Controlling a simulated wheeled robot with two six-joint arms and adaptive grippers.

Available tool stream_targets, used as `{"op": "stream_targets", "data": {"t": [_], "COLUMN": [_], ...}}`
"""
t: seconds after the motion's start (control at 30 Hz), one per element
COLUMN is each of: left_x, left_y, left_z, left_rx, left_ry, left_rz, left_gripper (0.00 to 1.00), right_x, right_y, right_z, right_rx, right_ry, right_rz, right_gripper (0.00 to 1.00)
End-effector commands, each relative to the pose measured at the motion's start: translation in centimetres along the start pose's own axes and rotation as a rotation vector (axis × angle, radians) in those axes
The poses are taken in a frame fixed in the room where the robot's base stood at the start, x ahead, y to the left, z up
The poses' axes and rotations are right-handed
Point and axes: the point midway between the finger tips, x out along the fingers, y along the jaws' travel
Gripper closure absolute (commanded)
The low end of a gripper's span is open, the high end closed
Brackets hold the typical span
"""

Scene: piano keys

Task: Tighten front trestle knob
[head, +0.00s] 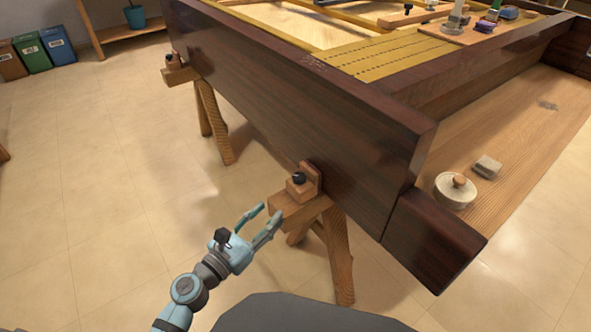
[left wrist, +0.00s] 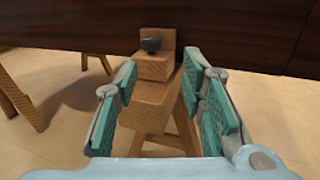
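The front trestle knob (head: 299,178) is small, round and black, on a wooden block on top of the near trestle (head: 298,208), against the dark piano side panel (head: 300,120). In the left wrist view the knob (left wrist: 151,45) sits beyond the fingers, above the block. My left gripper (head: 265,217) is open and empty, its fingers pointing toward the trestle's end, short of the knob. The left wrist view shows its teal finger pads (left wrist: 165,95) spread apart, with the trestle beam seen between them. My right gripper is not in view.
A second trestle with a dark knob (head: 172,60) stands farther back at left. A round pale object (head: 455,192) and a small block (head: 487,167) lie on the wooden keybed at right. Bins (head: 32,52) stand far left. The floor at left is clear.

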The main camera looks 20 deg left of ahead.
Motion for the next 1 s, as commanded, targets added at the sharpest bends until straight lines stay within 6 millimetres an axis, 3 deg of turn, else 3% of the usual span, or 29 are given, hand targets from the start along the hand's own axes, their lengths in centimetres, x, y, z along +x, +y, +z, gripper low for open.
{"op": "stream_targets", "data": {"t": [0.03,0.17,0.4,0.6,0.8,1.0], "left_x": [0.2,2.2,8.8,12.7,14.4,14.5], "left_y": [0.7,0.9,1.1,1.2,1.2,1.3], "left_z": [-0.3,-0.2,-0.4,-0.6,-0.5,-0.5], "left_rx": [-0.002,-0.003,-0.004,-0.002,-0.002,-0.002], "left_ry": [0.004,0.002,0.001,0.004,0.005,0.006], "left_rz": [0.029,0.038,0.034,0.033,0.033,0.033], "left_gripper": [0.63,0.63,0.63,0.63,0.63,0.63], "right_x": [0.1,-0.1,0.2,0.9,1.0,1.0], "right_y": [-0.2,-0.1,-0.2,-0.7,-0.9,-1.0], "right_z": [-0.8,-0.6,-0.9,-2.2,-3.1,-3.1], "right_rx": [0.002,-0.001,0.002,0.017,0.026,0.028], "right_ry": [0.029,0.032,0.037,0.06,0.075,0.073], "right_rz": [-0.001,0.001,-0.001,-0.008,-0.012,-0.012], "right_gripper": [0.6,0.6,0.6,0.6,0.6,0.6]}}
